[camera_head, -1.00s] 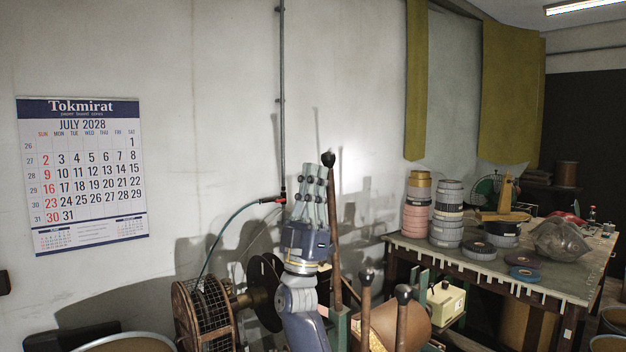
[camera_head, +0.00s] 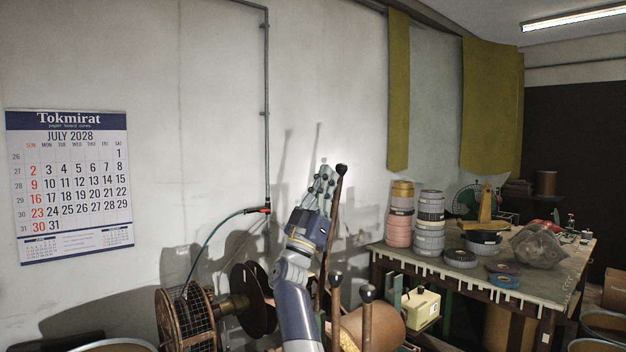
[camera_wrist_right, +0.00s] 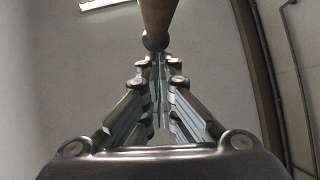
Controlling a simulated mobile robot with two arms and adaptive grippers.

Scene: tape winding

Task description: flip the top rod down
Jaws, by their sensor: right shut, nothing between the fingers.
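The top rod (camera_head: 334,225) is a tall, thin brown rod with a dark ball knob (camera_head: 341,168) at its upper end. It stands up from the machine and leans to the right in the head view. My right gripper (camera_head: 325,170) points up just left of the rod's upper part, with its fingers shut and empty. In the right wrist view a brown rod (camera_wrist_right: 157,14) shows just past the closed fingertips (camera_wrist_right: 157,58). The two look close, but I cannot tell if they touch. My left gripper is not in view.
Two shorter knobbed rods (camera_head: 367,320) stand in front, by a brown roll (camera_head: 385,332). A wire-caged reel (camera_head: 185,320) is at left. A table (camera_head: 400,262) with tape stacks (camera_head: 430,225) stands at right. The wall with a calendar (camera_head: 70,185) is behind.

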